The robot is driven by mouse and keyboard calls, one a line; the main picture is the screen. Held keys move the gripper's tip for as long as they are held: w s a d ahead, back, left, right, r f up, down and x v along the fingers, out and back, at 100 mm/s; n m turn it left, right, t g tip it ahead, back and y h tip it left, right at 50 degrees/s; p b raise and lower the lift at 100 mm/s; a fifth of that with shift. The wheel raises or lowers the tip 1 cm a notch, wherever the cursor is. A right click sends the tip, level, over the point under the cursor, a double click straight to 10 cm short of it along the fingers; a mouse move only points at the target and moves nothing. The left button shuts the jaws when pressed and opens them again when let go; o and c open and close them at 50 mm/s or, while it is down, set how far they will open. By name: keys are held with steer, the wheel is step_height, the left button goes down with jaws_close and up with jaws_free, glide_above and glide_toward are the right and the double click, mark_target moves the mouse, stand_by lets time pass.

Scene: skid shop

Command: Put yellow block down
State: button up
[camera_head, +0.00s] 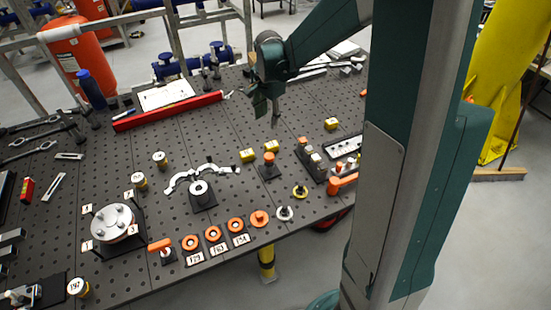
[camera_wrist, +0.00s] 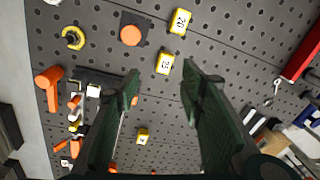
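Three small yellow blocks are on the dark perforated table. One yellow block (camera_head: 248,155) sits left of the black base with an orange knob; it shows in the wrist view (camera_wrist: 180,21) with a number label. A second yellow block (camera_head: 271,146) is just behind the knob, and in the wrist view (camera_wrist: 165,63) it appears between the fingertips without touching either. A third yellow block (camera_head: 331,123) is farther right, also in the wrist view (camera_wrist: 143,136). My gripper (camera_head: 274,120) hangs above the table; in the wrist view its fingers (camera_wrist: 160,80) are apart with nothing held.
An orange knob on a black base (camera_head: 268,158) stands close to two blocks. A fixture with orange and white parts (camera_head: 312,157) lies to the right. A silver puller on a black base (camera_head: 202,190) is to the left. A red bar (camera_head: 168,111) lies behind; bare table surrounds the blocks.

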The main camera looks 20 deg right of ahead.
steer(key=s+a+r+n+t, duration=0.1)
steer(key=s+a+r+n, duration=0.2)
steer(key=s+r, duration=0.3)
steer(key=s+a+r+n+t, duration=0.2)
steer(key=s+a+r+n, duration=0.15)
steer(key=s, duration=0.55)
steer(key=s+a+r+n+t, duration=0.1)
steer(key=s+a+r+n, duration=0.25)
steer(key=s, duration=0.35)
steer(key=s+a+n+t, duration=0.1)
steer(key=s+n, duration=0.3)
steer(key=s, duration=0.5)
steer(key=shift+a+n+t, duration=0.15)
steer(key=shift+n+t, duration=0.15)
steer(key=shift+t, duration=0.1)
steer(key=shift+f, duration=0.2)
step_height(320, 180, down, 28)
steer(key=b, duration=2.8)
steer(key=shift+o, duration=0.3)
steer(key=shift+w, duration=0.1)
